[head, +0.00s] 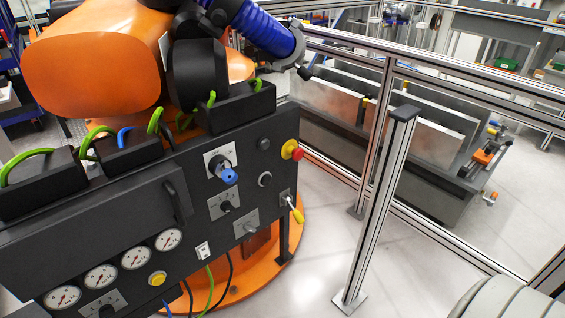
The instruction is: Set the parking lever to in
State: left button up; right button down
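A black control panel (130,205) of the drive unit stands at the left and centre. A small lever with a yellow grip (297,213) sits on a grey plate (286,197) near the panel's right end. Neither of my grippers is in view, and nothing touches the lever.
Beside the lever are a red and yellow button (292,150), a blue knob (229,175) and a black knob (227,206). Several gauges (135,257) line the lower left. An aluminium post (378,210) and fence rails stand to the right, with open floor between.

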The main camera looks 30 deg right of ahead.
aim_at(298, 217)
jog(key=z, duration=1.2)
